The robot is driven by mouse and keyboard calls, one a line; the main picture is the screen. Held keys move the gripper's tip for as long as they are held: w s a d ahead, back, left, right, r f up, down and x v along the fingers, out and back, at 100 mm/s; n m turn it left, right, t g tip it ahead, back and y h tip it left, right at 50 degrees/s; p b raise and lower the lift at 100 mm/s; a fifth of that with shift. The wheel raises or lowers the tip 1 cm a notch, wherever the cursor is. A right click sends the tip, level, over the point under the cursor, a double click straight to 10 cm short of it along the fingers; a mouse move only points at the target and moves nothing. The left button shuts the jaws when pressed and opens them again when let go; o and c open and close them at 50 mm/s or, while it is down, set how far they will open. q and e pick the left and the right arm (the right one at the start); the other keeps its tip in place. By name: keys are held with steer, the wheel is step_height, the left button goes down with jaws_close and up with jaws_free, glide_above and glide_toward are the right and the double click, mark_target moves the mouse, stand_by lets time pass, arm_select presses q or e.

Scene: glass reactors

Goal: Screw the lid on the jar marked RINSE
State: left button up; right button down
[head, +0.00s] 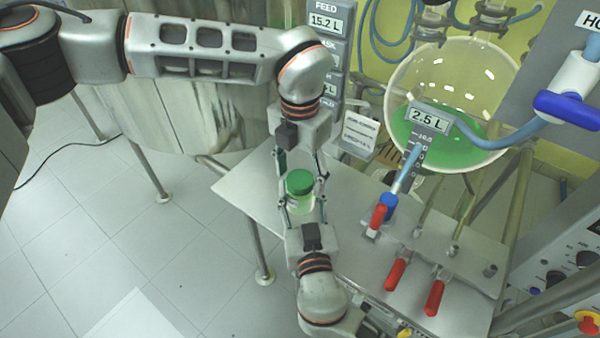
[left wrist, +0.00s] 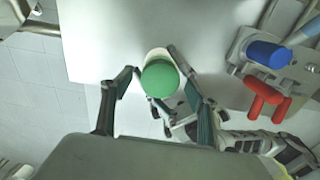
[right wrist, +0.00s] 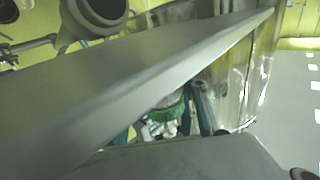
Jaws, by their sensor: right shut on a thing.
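A clear jar (head: 300,205) with a green lid (head: 300,182) at its top is by the left part of the grey metal bench. No marking on the jar can be read. My right gripper (head: 303,212) is shut on the jar body, a finger on each side. My left gripper (head: 301,170) comes from above and behind, its fingers spread around the lid. In the left wrist view the lid (left wrist: 160,78) lies between the open fingers, with gaps beside it. The right wrist view shows only part of the lid (right wrist: 170,110). Whether the lid is seated cannot be told.
The metal bench (head: 245,190) holds red-handled valves (head: 396,274) and a blue knob (head: 388,206) right of the jar. A glass reactor (head: 460,75) with green liquid stands behind. The tiled floor (head: 90,220) is open at left.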

arm_select(q)
step_height(320, 180, up, 12)
stand_by(0.7)
arm_select(e)
steer(key=c, duration=1.1)
jaws_free()
steer(key=s, duration=0.4)
steer(key=s+d, duration=0.1)
steer(key=s, duration=0.7)
steer(key=shift+d, duration=0.4)
